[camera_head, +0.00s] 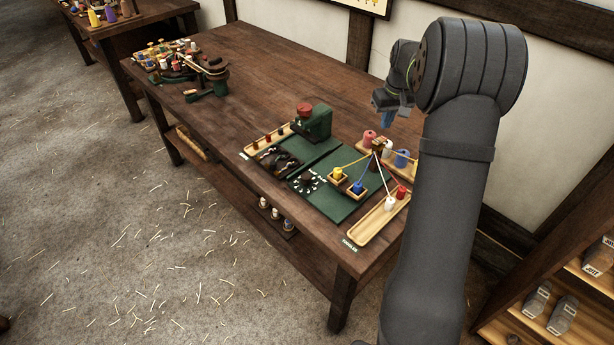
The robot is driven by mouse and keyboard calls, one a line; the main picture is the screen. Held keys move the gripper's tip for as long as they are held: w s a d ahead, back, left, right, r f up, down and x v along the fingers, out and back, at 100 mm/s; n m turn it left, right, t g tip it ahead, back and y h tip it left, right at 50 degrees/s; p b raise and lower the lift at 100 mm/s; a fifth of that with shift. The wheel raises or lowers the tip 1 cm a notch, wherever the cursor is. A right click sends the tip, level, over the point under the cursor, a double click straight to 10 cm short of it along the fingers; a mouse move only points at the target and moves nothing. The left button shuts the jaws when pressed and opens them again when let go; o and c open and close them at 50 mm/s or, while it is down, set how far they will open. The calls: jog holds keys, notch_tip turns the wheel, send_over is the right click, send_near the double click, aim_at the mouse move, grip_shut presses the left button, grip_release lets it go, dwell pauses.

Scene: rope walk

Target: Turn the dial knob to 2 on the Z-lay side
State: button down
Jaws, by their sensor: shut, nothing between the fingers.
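The dial knob (306,183) is a small dark round knob with pale marks around it, on the green board (348,206) near the front edge of the bench. Its marks and pointer are too small to read, so I cannot tell its setting or which side is Z-lay. My gripper (388,116) is raised over the back right of the bench, with blue fingertips pointing down. It is shut and empty, well apart from the knob.
Blue and yellow spools (338,173) with strands running to a brown post (379,145) stand right of the knob. A green machine with a red top (312,119) stands behind it. A wooden tray (366,230) lies at the front right. The bench middle (250,75) is clear.

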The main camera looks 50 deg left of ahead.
jog(key=c, duration=1.9)
grip_release()
jog(key=shift+c, duration=0.2)
jog(key=o, duration=0.8)
jog(key=shift+n+g, duration=0.3)
jog(key=shift+n, duration=0.5)
jog(key=s+a, duration=0.1)
jog(key=s, duration=0.1)
jog(key=s+a+r, duration=0.1)
jog(key=s+a, duration=0.1)
jog(key=s, duration=0.1)
jog(key=s+a, duration=0.2)
jog(key=shift+s+r, duration=0.15)
jog(key=shift+o, duration=0.2)
jog(key=r+n+h, duration=0.2)
jog(key=n, duration=0.1)
send_over(306, 176)
jog(key=shift+g, duration=0.3)
notch_tip(306, 176, down, 17)
jog(key=shift+f, duration=0.1)
jog(key=shift+c, duration=0.4)
jog(key=shift+m, duration=0.3)
jog(key=c, duration=0.9)
